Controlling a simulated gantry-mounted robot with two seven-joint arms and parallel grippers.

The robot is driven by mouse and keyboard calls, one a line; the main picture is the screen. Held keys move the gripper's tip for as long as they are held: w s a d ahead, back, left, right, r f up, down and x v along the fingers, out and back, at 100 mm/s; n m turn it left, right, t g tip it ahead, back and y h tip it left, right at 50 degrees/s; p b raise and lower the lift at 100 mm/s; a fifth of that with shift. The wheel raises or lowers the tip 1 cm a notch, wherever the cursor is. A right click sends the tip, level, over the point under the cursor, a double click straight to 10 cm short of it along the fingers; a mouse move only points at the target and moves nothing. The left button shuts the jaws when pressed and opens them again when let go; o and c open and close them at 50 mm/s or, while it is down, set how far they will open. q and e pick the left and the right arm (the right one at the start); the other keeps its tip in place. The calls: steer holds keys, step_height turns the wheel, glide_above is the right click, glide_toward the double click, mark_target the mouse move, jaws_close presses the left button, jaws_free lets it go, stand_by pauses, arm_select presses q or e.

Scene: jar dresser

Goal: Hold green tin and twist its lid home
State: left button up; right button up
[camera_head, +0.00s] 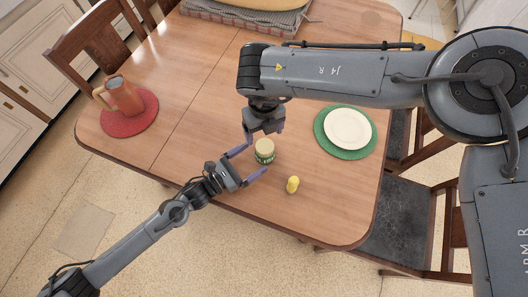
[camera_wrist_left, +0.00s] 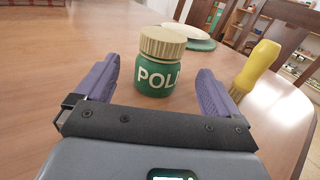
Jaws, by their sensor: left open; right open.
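The green tin (camera_head: 264,157) stands upright on the wooden table near its front edge, with white lettering on its side. A ridged cream lid (camera_head: 265,145) sits on top of it; I cannot tell how tight it is. In the left wrist view the tin (camera_wrist_left: 155,82) and lid (camera_wrist_left: 163,43) stand beyond and between the fingers. My left gripper (camera_head: 257,157) is open, its purple fingers reaching toward the tin from the lower left, with no clear contact. My right gripper (camera_head: 264,134) is open, pointing down above and just behind the lid.
A small yellow object (camera_head: 293,184) stands right of the tin; it shows close to the right finger in the left wrist view (camera_wrist_left: 258,70). A white plate (camera_head: 348,128) lies on a green mat (camera_head: 328,146). A brown jug (camera_head: 124,97) stands on a red mat (camera_head: 147,120).

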mark_target(257, 156)
arm_select(q)
steer(key=x, duration=0.4)
steer(key=shift+d, duration=0.1)
arm_select(e)
steer(key=shift+w+d, duration=0.15)
steer(key=shift+d, duration=0.05)
arm_select(q)
steer(key=shift+w+d, duration=0.4)
steer(key=shift+d, duration=0.1)
arm_select(e)
steer(key=shift+a, duration=0.1)
